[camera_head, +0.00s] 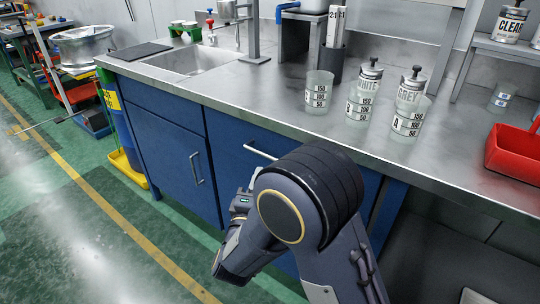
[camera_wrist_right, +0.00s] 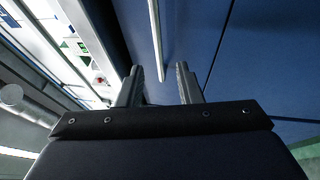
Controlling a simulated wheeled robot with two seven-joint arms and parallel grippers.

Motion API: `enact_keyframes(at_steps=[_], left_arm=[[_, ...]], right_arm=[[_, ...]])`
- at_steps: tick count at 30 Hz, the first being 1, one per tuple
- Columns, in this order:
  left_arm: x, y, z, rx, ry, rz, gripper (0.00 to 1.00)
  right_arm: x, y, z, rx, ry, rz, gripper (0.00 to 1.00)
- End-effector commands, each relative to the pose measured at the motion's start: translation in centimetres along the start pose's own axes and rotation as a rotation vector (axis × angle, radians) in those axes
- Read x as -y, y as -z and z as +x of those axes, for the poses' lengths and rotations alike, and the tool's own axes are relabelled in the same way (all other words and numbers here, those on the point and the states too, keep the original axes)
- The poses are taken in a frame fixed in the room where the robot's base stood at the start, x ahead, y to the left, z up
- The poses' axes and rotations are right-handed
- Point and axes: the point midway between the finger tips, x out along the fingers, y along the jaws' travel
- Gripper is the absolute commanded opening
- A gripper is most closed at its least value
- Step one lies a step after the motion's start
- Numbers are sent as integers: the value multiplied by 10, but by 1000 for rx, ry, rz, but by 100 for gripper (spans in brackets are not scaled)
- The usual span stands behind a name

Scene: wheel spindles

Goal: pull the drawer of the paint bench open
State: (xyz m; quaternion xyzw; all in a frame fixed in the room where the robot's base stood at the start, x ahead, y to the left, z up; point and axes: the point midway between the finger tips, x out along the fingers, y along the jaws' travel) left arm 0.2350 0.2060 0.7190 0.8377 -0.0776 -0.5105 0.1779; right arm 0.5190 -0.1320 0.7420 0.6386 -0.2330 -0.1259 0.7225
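The paint bench (camera_head: 290,95) has a steel top and a blue front. Its blue drawer front (camera_head: 226,130) looks shut and carries a pale horizontal bar handle (camera_head: 261,153), partly hidden behind my right arm. In the right wrist view the bar handle (camera_wrist_right: 156,40) runs from the top edge down to between the fingertips. My right gripper (camera_wrist_right: 160,80) is open, with a finger on each side of the bar's near end. I see no contact, and cannot tell the depth between them. In the head view my arm hides the fingertips. My left gripper is not in view.
A blue cabinet door with an upright handle (camera_head: 195,168) is left of the drawer. Measuring cups (camera_head: 319,92), paint cans (camera_head: 369,80) and a red tray (camera_head: 512,155) stand on top. A yellow-and-blue drum (camera_head: 115,120) stands at the left end. The floor in front is clear.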

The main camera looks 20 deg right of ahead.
Motion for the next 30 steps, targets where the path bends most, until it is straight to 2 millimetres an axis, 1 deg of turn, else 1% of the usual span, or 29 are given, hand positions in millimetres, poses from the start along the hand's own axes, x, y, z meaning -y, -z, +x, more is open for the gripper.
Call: enact_keyframes(at_steps=[4,12,15,19,26,30], left_arm=[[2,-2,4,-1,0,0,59],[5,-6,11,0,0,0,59],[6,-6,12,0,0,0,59],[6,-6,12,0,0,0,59],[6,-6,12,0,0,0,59],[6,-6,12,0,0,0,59]], right_arm=[[1,-1,18,5,-1,2,32],[1,-1,60,4,0,2,32],[1,-1,70,3,0,2,32],[0,-1,76,1,0,2,32],[0,0,76,0,0,1,32],[0,0,76,0,0,2,14]])
